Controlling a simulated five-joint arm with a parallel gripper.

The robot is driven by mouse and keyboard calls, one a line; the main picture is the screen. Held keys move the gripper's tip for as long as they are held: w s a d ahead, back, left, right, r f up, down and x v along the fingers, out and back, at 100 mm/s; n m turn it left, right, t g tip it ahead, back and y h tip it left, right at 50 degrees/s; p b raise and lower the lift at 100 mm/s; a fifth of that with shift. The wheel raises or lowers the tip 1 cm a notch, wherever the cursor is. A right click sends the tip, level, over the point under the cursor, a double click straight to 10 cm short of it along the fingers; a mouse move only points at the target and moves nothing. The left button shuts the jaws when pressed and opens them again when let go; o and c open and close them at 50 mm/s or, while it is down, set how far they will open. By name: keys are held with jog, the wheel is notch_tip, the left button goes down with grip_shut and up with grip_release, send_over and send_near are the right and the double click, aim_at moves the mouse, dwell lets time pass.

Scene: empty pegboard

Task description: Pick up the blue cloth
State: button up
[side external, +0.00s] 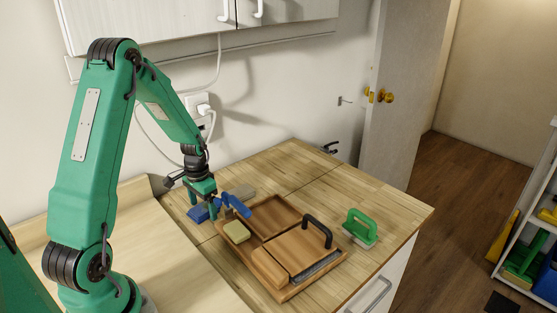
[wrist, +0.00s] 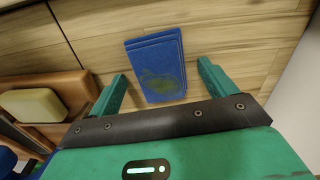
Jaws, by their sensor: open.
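The blue cloth (side external: 197,214) lies on the wooden counter, left of the wooden tray. In the wrist view the cloth (wrist: 156,62) is a flat folded rectangle with a greenish-brown stain. My gripper (side external: 202,206) points down over the cloth in the side view. In the wrist view my gripper (wrist: 161,71) is open, with one green finger to each side of the cloth's near part. Nothing is held between the fingers. The fingers partly hide the cloth in the side view, and I cannot tell their exact height above the counter.
The wooden tray (side external: 275,279) holds a yellow sponge (side external: 236,231) and a black-handled piece (side external: 318,229). A green-handled brush (side external: 360,227) stands farther right. Counter behind the tray is clear.

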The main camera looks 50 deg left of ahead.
aim_at(203, 208)
jog(key=c, duration=1.1)
jog(key=shift+r, duration=0.15)
jog(key=shift+r, duration=4.9)
